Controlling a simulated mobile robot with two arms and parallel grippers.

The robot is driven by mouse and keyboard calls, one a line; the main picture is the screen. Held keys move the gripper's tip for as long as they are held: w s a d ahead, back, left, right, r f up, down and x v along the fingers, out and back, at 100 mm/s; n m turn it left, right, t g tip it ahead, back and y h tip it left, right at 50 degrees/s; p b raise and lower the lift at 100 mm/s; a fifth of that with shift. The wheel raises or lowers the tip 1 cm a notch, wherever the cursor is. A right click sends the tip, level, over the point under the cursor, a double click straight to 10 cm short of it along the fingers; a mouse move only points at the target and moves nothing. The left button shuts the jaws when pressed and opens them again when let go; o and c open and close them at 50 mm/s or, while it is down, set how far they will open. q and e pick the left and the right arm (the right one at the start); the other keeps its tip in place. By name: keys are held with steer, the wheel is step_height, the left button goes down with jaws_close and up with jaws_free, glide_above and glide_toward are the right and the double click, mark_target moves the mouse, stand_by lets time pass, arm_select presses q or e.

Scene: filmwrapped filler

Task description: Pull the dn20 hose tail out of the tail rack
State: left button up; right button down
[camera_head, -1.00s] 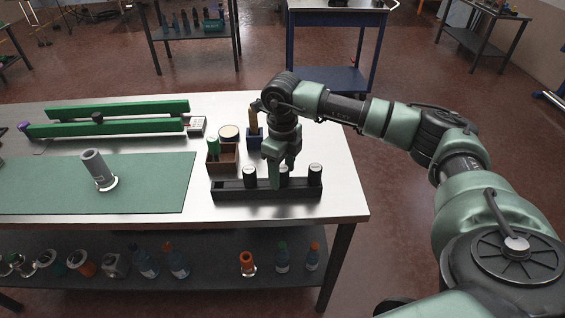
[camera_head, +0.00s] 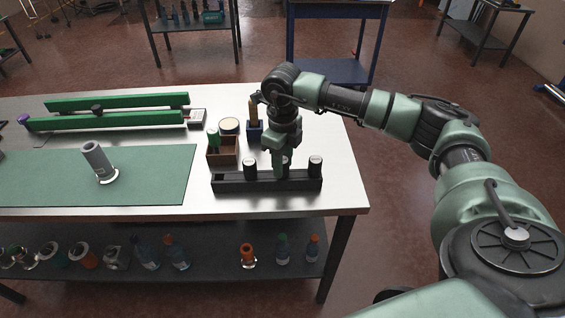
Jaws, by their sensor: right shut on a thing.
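The tail rack (camera_head: 232,185) is a long black block at the right front of the table. Dark hose tails with pale tops stand in it: a left one (camera_head: 250,170), a right one (camera_head: 315,167) and a middle one (camera_head: 288,168). I cannot read which is the dn20. My right gripper (camera_head: 281,168) points down over the rack's middle and is shut on the middle hose tail, which its fingers partly hide. The tail's lower end is hidden, so I cannot tell whether it is still seated. My left gripper is not in view.
Close behind the rack stand a brown box (camera_head: 222,157) with a green-topped item, a round pale-topped container (camera_head: 229,126) and a blue holder (camera_head: 254,133). A grey flanged pipe (camera_head: 97,160) stands on the green mat (camera_head: 150,180). Bottles and fittings fill the lower shelf (camera_head: 215,235).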

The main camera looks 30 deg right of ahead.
steer(key=shift+r+p, duration=0.65)
steer(key=shift+r, duration=0.45)
stand_by(0.3)
steer(key=shift+r+p, duration=2.55)
steer(key=shift+r, duration=1.6)
